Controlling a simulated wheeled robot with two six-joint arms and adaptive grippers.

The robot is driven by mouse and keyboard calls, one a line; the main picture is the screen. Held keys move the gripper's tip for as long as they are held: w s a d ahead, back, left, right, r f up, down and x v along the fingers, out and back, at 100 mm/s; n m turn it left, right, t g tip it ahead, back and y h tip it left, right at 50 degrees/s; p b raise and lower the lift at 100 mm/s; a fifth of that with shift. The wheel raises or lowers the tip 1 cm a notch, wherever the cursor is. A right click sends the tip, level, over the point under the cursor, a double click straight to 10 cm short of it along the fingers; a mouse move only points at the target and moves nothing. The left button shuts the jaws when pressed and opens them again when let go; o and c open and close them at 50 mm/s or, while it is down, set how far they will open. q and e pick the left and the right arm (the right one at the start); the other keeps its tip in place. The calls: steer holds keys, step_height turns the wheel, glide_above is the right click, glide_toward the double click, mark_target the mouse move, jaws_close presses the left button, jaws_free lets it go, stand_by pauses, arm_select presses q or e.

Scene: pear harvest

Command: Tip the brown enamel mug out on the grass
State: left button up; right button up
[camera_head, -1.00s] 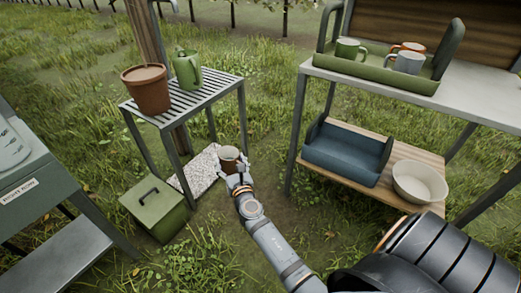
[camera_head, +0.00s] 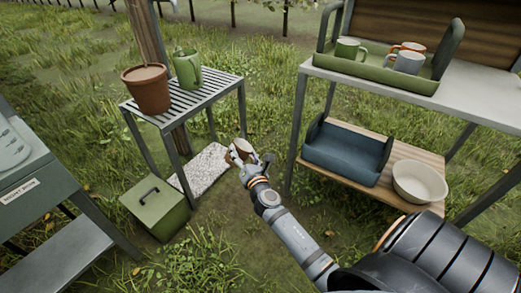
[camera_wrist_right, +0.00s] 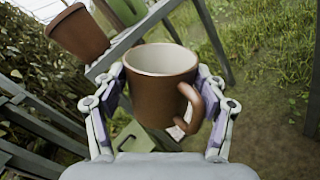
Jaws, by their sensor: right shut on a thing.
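The brown enamel mug (camera_head: 241,149) is held off the ground between the slatted stand and the shelf unit, over trodden grass and soil. It is tilted in the head view. The right wrist view shows the mug (camera_wrist_right: 160,90) with a pale inside and its handle at the right. I see no contents in its visible upper inside; its bottom is hidden. My right gripper (camera_head: 246,160) is shut on the mug, with fingers on both sides of its body. The grass (camera_head: 265,95) spreads all around. My left gripper is not in view.
A slatted stand (camera_head: 210,88) holds a terracotta pot (camera_head: 148,92) and a green jug (camera_head: 188,70). Below are a speckled slab (camera_head: 205,170) and green box (camera_head: 155,208). At right, shelves hold a green tray (camera_head: 372,76) of mugs, a blue tray (camera_head: 345,155) and cream bowl (camera_head: 420,182).

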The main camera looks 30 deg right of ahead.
steer(key=shift+d+r, duration=0.1)
steer(key=shift+d, duration=0.15)
steer(key=shift+r+m, duration=0.1)
steer(key=shift+m, duration=0.3)
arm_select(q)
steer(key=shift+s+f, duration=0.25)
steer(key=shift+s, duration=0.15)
arm_select(e)
steer(key=shift+d, duration=0.1)
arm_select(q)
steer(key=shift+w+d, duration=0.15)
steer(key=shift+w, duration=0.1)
arm_select(e)
steer(key=shift+s+d+r+m, duration=0.1)
steer(key=shift+d+r+m, duration=0.15)
steer(key=shift+m, duration=0.45)
arm_select(q)
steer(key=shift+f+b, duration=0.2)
steer(key=shift+b, duration=0.2)
arm_select(e)
steer(key=shift+d+r+m, duration=0.1)
steer(key=shift+r+m, duration=0.1)
steer(key=shift+m, duration=0.5)
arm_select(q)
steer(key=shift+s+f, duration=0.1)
arm_select(e)
steer(key=shift+r, duration=0.1)
